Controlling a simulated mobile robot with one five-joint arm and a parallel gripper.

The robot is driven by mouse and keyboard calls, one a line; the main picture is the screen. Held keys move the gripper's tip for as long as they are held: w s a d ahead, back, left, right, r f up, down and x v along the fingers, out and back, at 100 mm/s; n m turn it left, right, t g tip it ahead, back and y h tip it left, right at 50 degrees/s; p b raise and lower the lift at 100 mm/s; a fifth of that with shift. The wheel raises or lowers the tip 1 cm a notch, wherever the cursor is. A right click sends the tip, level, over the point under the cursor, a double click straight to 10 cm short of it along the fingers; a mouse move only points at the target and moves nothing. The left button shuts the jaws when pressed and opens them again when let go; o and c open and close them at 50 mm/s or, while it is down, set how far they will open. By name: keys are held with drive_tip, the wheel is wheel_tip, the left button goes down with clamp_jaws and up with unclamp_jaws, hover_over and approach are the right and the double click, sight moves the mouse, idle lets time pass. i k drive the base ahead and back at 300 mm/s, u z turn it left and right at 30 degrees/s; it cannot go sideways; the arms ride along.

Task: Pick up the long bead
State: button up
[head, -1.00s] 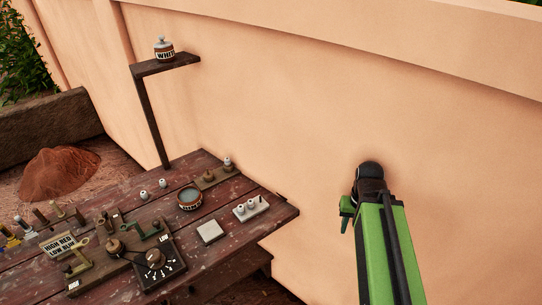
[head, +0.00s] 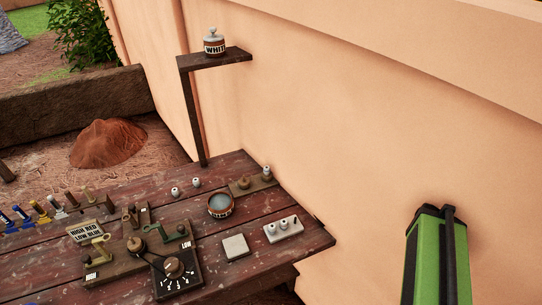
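Several small pale beads are on the dark wooden table (head: 70,262). Two white ones (head: 175,192) (head: 196,182) stand on the bare boards. One pale bead (head: 266,172) is at the far end of a small wooden board. Several more (head: 283,225) sit on a white block. They are too small to tell which is the long bead. A green link of my arm stands at the lower right, beside the wall and apart from the table. My gripper does not show.
A water-filled bowl (head: 220,206), a pale square tile (head: 235,247) and a black dial box (head: 174,271) crowd the table. A shelf (head: 215,60) holds a jar labelled WHIT (head: 214,43) above the back edge. The pink wall (head: 350,130) closes the far side.

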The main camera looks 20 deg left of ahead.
sight(266, 171)
drive_tip(key=i, duration=0.8)
drive_tip(key=u, duration=0.6)
drive_tip(key=k, duration=0.15)
drive_tip(key=u, duration=2.7)
drive_tip(key=i, duration=0.55)
drive_tip(key=u, duration=0.45)
drive_tip(key=k, duration=0.55)
drive_tip(key=z, duration=0.35)
